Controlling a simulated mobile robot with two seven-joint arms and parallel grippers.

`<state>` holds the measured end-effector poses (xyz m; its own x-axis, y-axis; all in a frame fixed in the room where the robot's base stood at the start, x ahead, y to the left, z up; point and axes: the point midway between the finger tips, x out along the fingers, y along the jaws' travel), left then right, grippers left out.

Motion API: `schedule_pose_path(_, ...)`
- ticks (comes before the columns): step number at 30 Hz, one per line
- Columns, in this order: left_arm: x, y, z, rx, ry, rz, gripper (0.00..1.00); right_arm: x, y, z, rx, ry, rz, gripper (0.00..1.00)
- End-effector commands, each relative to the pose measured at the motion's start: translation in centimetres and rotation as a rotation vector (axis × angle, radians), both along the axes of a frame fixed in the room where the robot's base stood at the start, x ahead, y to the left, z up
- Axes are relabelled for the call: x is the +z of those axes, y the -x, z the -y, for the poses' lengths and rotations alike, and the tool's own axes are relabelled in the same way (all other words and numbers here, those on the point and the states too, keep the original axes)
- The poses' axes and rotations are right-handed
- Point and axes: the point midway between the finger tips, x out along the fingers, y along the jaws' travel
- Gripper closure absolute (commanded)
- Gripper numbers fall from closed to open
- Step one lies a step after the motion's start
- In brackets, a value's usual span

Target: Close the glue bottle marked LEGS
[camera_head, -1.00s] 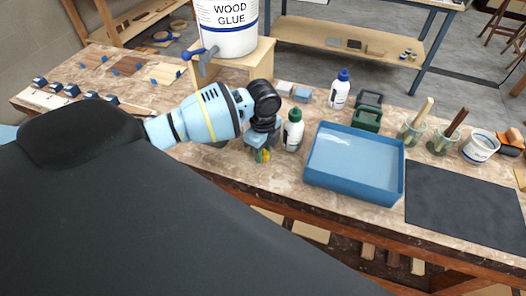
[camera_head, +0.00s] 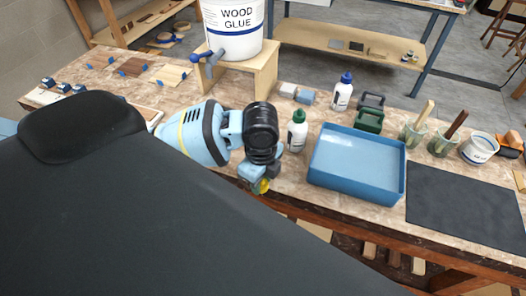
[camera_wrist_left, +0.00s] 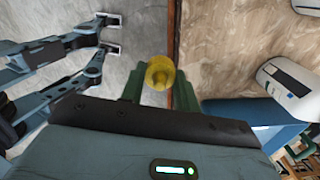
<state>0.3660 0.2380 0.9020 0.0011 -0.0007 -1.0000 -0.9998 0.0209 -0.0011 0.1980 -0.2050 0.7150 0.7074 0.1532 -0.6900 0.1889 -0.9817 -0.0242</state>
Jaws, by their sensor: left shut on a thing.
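My left gripper (camera_head: 259,181) is shut on a small round yellow piece (camera_wrist_left: 159,73) that looks like a cap. It holds it near the table's front edge; the wrist view shows floor and table edge beneath. In the head view a bit of the yellow piece (camera_head: 262,186) shows below the fingers. A white bottle with a green top (camera_head: 297,131) stands upright right of the gripper. A white bottle with a blue top (camera_head: 342,92) stands farther back. Their labels are too small to read. My right gripper (camera_wrist_left: 108,34) shows open and empty in the left wrist view.
A blue tray (camera_head: 355,188) lies right of the green-topped bottle, beside a dark mat (camera_head: 463,205). Green boxes (camera_head: 369,120) and brush cups (camera_head: 413,133) stand behind. A wood glue bucket (camera_head: 232,35) sits on a wooden stand (camera_head: 265,72) at the back.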

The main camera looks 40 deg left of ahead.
Motion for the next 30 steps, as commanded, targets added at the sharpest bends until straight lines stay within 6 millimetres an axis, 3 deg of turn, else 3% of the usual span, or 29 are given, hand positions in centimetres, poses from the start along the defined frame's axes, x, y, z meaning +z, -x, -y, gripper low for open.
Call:
schedule_pose_path(9,0.2,2.3,1.1,0.001,-0.001,-0.002,0.89,0.0,0.0,0.2,0.003,0.006,0.001,0.25)
schedule_pose_path(23,0.3,2.2,1.1,0.012,-0.001,-0.001,0.89,0.3,-0.2,0.0,-0.006,-0.003,0.006,0.21)
schedule_pose_path(30,1.5,1.5,1.4,0.218,0.002,0.001,0.89,0.2,-0.1,0.0,-0.003,-0.001,0.005,0.21)
